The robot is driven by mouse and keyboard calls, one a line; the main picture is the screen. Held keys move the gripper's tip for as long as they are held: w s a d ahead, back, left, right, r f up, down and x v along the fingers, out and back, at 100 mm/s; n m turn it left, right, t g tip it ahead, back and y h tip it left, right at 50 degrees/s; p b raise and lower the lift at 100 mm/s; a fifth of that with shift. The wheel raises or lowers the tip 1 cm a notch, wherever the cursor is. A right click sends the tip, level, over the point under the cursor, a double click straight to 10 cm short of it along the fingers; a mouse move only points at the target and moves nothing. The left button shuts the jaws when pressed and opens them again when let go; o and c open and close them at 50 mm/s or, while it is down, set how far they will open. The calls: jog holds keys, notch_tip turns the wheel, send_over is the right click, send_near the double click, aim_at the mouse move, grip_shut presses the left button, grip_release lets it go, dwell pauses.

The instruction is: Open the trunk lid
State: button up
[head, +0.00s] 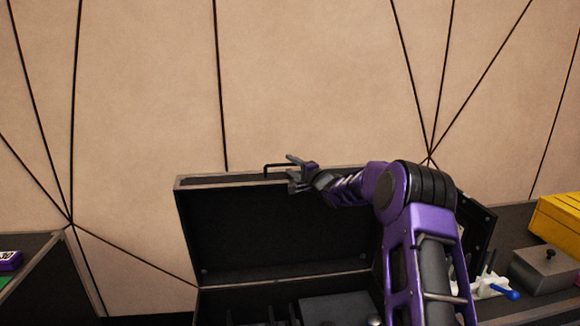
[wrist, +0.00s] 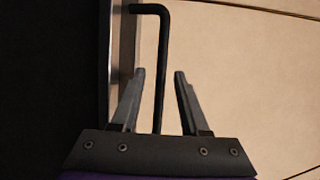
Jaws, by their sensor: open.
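The trunk lid (head: 275,230) stands raised, nearly upright, above the trunk (head: 250,294), its dark inside facing me. A black bent bar handle (head: 266,169) sits at the lid's upper edge; it also shows in the wrist view (wrist: 163,50). My gripper (head: 290,172) is at the top edge of the lid, beside the handle. In the wrist view my gripper (wrist: 160,73) is open, with the bar showing between its two fingers and a visible gap on the right side.
Dark items (head: 335,307) lie in the trunk. A grey box (head: 545,268), a yellow case (head: 560,218) and a blue-handled tool (head: 505,292) are at the right. A tan panelled wall (head: 310,90) stands behind the lid.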

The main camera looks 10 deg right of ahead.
jog(key=shift+w+a, duration=0.25)
jog(key=shift+w, duration=0.3)
jog(key=shift+c, duration=0.3)
grip_shut()
jog(key=shift+f, duration=0.1)
dwell(0.8)
